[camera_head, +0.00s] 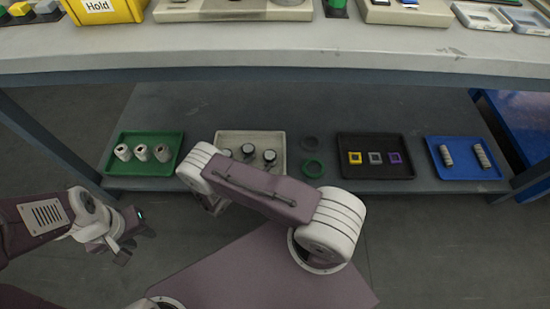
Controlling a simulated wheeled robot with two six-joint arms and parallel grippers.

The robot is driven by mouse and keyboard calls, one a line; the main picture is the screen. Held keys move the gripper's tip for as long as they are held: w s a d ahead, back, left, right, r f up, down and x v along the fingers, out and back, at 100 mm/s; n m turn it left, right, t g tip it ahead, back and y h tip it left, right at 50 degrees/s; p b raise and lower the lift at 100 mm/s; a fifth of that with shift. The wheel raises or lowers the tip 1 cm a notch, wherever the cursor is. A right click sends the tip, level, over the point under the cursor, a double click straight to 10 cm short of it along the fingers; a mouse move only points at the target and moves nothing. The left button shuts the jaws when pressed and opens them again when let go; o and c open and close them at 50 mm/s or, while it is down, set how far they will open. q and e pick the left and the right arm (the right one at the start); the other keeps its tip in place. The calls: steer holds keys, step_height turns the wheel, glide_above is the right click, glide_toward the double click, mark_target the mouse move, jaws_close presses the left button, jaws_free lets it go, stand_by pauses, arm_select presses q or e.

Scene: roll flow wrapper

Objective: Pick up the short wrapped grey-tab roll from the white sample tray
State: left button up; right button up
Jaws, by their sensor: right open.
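The light tray (222,136) on the lower shelf holds several pieces with dark round tops; my right arm covers part of it. I cannot make out a short wrapped roll with a grey tab. My right arm bends across the middle, and only a small part of what seems its gripper end (214,204) shows below the arm link, in front of the light tray. It is open, and nothing shows in it. My left gripper (135,242) hangs at the lower left, in front of the shelf and away from the trays. I cannot tell its finger gap.
On the lower shelf, a green tray (112,166) holds white rolls, a black tray (375,172) coloured square frames, and a blue tray (462,172) two grey rolls.

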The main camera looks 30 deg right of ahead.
mark_target(266, 161)
steer(key=b+x, duration=0.2)
steer(key=x, duration=0.1)
steer(key=shift+d+f, duration=0.2)
steer(key=shift+f, duration=0.05)
steer(key=shift+d+r, duration=0.1)
steer(key=b+x, duration=0.4)
steer(key=x, duration=0.1)
steer(key=shift+s+f, duration=0.25)
steer(key=shift+f, duration=0.1)
steer(key=shift+w+d, duration=0.1)
steer(key=shift+w, duration=0.05)
steer(key=shift+r, duration=0.2)
steer(key=c, duration=1.3)
steer(key=r+p, duration=0.3)
steer(key=s+r+p, duration=0.1)
steer(key=r+p, duration=0.1)
steer(key=shift+r, duration=0.25)
steer(key=s+r+p, duration=0.1)
steer(key=s+p, duration=0.1)
steer(key=s, duration=0.1)
steer(key=s+a+r+p, duration=0.1)
steer(key=s+r+p, duration=0.1)
steer(key=s, duration=0.2)
steer(key=s+r+p, duration=0.2)
steer(key=s, duration=0.1)
steer(key=shift+s+a+r, duration=0.15)
steer(key=shift+s+r, duration=0.1)
steer(key=shift+s, duration=0.05)
